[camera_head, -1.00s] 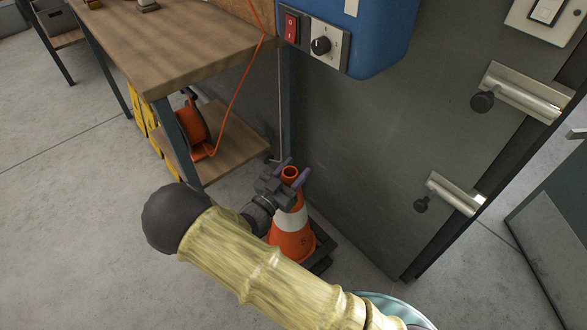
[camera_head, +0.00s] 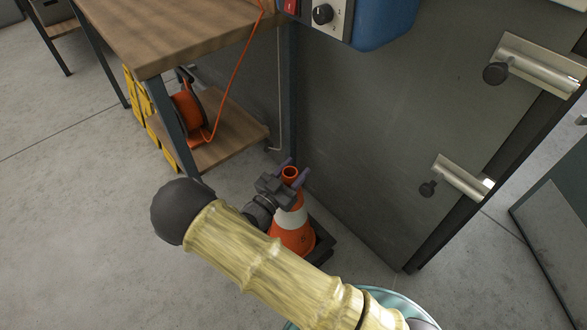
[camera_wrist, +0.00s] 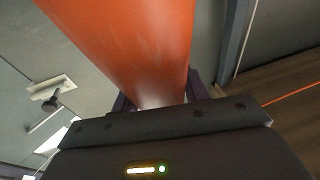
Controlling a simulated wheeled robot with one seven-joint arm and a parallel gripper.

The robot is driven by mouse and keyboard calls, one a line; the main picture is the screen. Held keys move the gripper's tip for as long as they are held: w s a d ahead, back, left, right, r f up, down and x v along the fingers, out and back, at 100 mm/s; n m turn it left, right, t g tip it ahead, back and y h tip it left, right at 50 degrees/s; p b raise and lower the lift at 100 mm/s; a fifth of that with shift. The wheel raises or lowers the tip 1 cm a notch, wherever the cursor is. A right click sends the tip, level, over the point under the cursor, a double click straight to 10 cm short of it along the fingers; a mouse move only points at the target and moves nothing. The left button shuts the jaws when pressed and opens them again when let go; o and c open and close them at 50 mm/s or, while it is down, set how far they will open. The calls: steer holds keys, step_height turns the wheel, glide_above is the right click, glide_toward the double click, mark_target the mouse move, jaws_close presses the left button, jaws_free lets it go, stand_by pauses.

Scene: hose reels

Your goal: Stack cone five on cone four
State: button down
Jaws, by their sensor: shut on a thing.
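An orange cone with a white band (camera_head: 293,242) and a dark square base is upright in the head view, in front of the grey cabinet. A small mark on its lower orange part is too small to read, so I cannot tell which cone it is. My gripper (camera_head: 292,175) is shut on its upper part, with one finger on either side of the open top. In the wrist view the orange cone (camera_wrist: 140,45) fills the space beyond my fingers. My arm hides part of its left side and base. I cannot tell whether the base touches the floor. No second cone shows clearly.
The grey cabinet (camera_head: 375,150) with two handles stands close behind and right of the cone. A wooden workbench (camera_head: 165,35) with an orange hose reel (camera_head: 188,112) on its lower shelf (camera_head: 225,140) is at the upper left. The floor (camera_head: 70,220) at left is clear.

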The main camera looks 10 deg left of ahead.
steer(key=shift+f+b, duration=1.8)
steer(key=shift+f, duration=1.15)
steer(key=c, duration=0.7)
jaws_free()
steer(key=shift+o, duration=0.2)
steer(key=shift+f, duration=0.15)
steer(key=p+v, duration=0.4)
steer(key=v, duration=1.3)
steer(key=shift+a, duration=0.2)
steer(key=shift+s, duration=0.1)
